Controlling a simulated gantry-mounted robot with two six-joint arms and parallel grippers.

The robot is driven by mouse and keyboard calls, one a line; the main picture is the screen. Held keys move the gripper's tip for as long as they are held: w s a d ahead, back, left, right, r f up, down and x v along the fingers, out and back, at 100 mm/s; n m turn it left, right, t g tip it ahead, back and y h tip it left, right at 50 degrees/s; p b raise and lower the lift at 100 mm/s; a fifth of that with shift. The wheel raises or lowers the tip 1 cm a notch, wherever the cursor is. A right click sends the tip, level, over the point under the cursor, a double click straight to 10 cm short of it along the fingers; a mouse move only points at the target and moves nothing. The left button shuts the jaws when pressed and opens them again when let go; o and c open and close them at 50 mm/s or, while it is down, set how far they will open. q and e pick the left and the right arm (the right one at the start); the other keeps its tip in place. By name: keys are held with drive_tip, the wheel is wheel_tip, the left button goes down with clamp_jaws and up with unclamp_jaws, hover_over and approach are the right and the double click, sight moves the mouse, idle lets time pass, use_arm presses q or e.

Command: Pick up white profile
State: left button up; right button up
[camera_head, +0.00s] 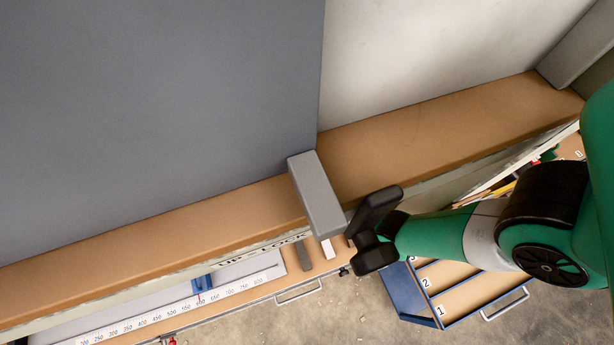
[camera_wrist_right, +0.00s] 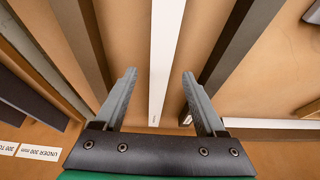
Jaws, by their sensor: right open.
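The white profile (camera_wrist_right: 165,40) is a long, narrow white bar in the right wrist view, running away from the camera up the middle. My right gripper (camera_wrist_right: 158,76) is open, with one finger on each side of the white profile and a visible gap to each. Whether the fingers are level with the bar or above it, I cannot tell. In the head view my right gripper (camera_head: 362,234) is beside the end of a grey block. A short white piece (camera_head: 328,249) shows to its left, probably the same profile, mostly hidden. My left gripper is out of view.
Dark grey bars (camera_wrist_right: 240,45) and brown-grey bars (camera_wrist_right: 84,40) lie on both sides in the wrist view. A grey block (camera_head: 317,195) stands close to the gripper. A blue numbered rack (camera_head: 404,297) and a ruler (camera_head: 170,316) are lower in the head view.

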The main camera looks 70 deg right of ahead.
drive_tip(key=b+x, duration=0.1)
drive_tip(key=x, duration=0.2)
drive_tip(key=shift+f+b, duration=0.3)
drive_tip(key=shift+f, duration=0.1)
clamp_jaws()
drive_tip(key=shift+r, duration=0.1)
